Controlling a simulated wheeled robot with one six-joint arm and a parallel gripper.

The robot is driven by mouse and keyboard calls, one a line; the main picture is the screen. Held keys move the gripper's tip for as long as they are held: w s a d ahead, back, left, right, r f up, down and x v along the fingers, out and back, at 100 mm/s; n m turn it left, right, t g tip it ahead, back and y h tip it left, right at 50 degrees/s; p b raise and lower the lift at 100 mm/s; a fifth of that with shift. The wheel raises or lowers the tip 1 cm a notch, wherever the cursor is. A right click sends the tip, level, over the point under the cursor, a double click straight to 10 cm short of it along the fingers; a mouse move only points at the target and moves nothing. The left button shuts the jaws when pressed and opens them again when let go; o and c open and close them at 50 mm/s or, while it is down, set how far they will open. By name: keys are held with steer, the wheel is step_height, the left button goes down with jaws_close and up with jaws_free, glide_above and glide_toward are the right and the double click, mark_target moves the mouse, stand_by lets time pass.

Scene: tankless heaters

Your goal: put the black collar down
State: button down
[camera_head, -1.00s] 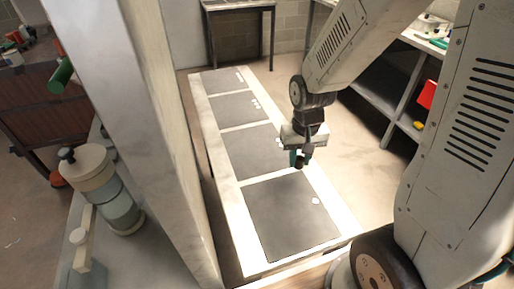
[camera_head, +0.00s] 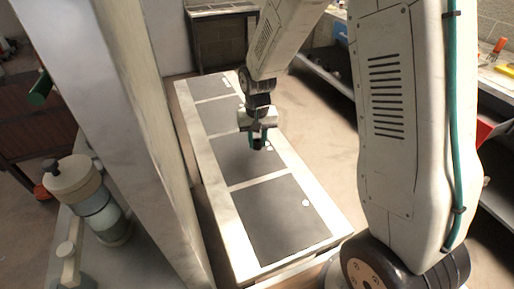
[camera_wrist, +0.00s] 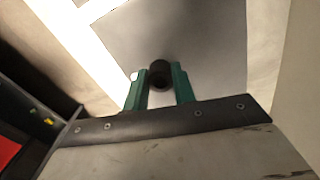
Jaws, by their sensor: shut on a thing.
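The black collar (camera_wrist: 160,73) is a short dark ring between the two green fingers of my gripper (camera_wrist: 160,85) in the wrist view. My gripper is shut on it. In the head view my gripper (camera_head: 259,142) hangs over the long white bench with its dark grey panels, near the middle panel (camera_head: 240,160). The collar is too small and dark to make out clearly there. The wrist view shows a grey panel (camera_wrist: 200,40) beyond the collar. I cannot tell how high the collar is above it.
The near grey panel (camera_head: 280,220) is bare except for a small white spot. More small white items lie on the far panel (camera_head: 226,83). A pale post (camera_head: 150,140) stands left of the bench. A cylindrical canister (camera_head: 90,195) stands on a counter at left. Shelves line the right.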

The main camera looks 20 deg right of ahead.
mark_target(257, 141)
steer(key=shift+f, duration=1.75)
steer(key=shift+f, duration=0.15)
steer(key=c, duration=1.1)
jaws_free()
steer(key=shift+c, duration=0.2)
step_height(257, 141, up, 13)
steer(key=shift+f, duration=0.2)
steer(key=s+r, duration=0.4)
steer(key=s, duration=0.5)
steer(key=s+d+r+n, duration=0.1)
steer(key=s+r, duration=0.4)
steer(key=s, duration=0.5)
steer(key=s+d+r+n+t, duration=0.1)
steer(key=s+r, duration=0.3)
steer(key=s, duration=0.6)
steer(key=shift+s+d+r, duration=0.2)
steer(key=shift+r, duration=0.15)
